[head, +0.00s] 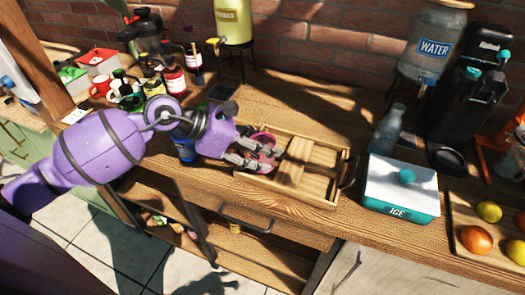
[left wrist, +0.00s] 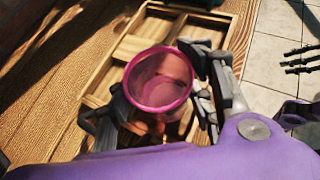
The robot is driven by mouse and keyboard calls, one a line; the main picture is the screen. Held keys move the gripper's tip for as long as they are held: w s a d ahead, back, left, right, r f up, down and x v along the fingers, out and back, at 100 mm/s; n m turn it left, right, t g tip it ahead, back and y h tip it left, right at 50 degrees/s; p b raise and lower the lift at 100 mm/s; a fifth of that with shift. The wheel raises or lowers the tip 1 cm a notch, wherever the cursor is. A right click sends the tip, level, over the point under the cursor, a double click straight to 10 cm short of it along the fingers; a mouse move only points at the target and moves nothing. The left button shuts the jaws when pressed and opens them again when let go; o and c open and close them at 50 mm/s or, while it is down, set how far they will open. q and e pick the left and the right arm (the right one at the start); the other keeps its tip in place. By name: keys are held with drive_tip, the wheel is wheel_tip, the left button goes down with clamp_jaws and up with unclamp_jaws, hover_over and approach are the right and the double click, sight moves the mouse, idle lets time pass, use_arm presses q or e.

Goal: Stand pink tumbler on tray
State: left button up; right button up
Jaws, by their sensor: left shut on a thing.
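The pink tumbler (head: 264,146) is clear pink with its open mouth facing up. It is between the fingers of my left gripper (head: 254,153), which is shut on it, at the left end of the wooden tray (head: 318,199). The left wrist view shows the tumbler (left wrist: 159,80) from above, with a finger on each side of it, over the tray (left wrist: 226,22). I cannot tell whether its base touches the tray floor.
A white and teal ice box (head: 402,187) stands right of the tray, with a clear bottle (head: 388,131) behind it. A blue can (head: 184,148) and several bottles stand left of the tray. A board with fruit (head: 464,231) is at the far right. The counter behind the tray is clear.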

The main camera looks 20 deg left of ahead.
use_arm(q)
drive_tip(key=shift+f, duration=0.75)
drive_tip(key=o, duration=1.1)
drive_tip(key=shift+f, duration=0.1)
drive_tip(key=v, duration=1.2)
